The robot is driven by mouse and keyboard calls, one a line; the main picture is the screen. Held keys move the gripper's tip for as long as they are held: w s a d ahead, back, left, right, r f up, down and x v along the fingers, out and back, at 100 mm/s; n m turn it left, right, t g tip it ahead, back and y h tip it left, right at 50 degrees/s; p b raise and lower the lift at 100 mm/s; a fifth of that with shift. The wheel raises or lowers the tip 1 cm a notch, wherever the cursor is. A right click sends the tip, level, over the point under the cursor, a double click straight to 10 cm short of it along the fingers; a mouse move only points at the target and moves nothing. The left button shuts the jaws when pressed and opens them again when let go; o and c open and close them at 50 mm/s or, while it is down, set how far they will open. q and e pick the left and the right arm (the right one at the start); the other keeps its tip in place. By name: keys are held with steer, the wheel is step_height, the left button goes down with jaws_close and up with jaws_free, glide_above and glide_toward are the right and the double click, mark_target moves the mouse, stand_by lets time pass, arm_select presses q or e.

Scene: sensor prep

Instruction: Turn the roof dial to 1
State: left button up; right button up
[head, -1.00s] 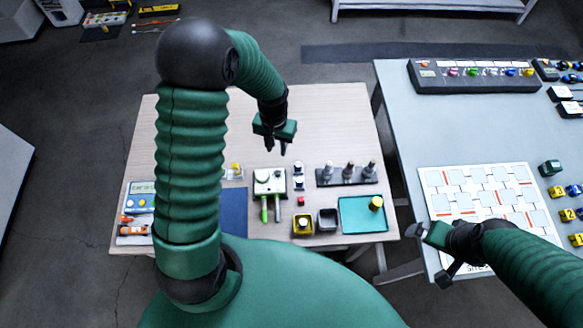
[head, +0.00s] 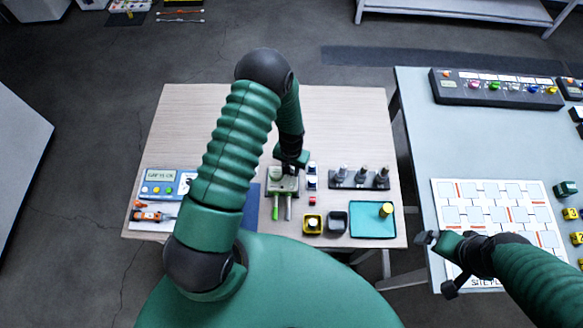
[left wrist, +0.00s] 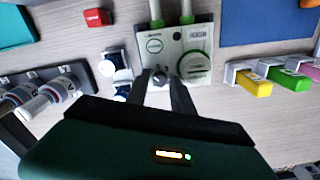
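A pale grey box (head: 283,186) with two handles at its front, one clearly green, sits on the wooden table. In the left wrist view the box (left wrist: 174,50) shows a round printed mark, a pale disc (left wrist: 193,67) and a small dark knob (left wrist: 160,77) near its edge. I cannot read any dial numbers or tell which part is the roof dial. My left gripper (left wrist: 165,88) is open over the box edge, its fingertips close to the knob; contact is unclear. In the head view the left gripper (head: 291,168) partly hides the box. My right gripper (head: 436,243) is over the right table; its jaw opening is unclear.
A dark rack (head: 360,178) with several metal-topped cylinders stands right of the box. A red block (head: 312,201), a yellow container (head: 312,224), a dark cup (head: 337,222) and a teal tray (head: 373,232) are nearby. A blue mat (head: 249,205) lies left.

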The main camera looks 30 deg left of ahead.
arm_select(q)
jaws_close()
steer(key=shift+n, duration=0.4)
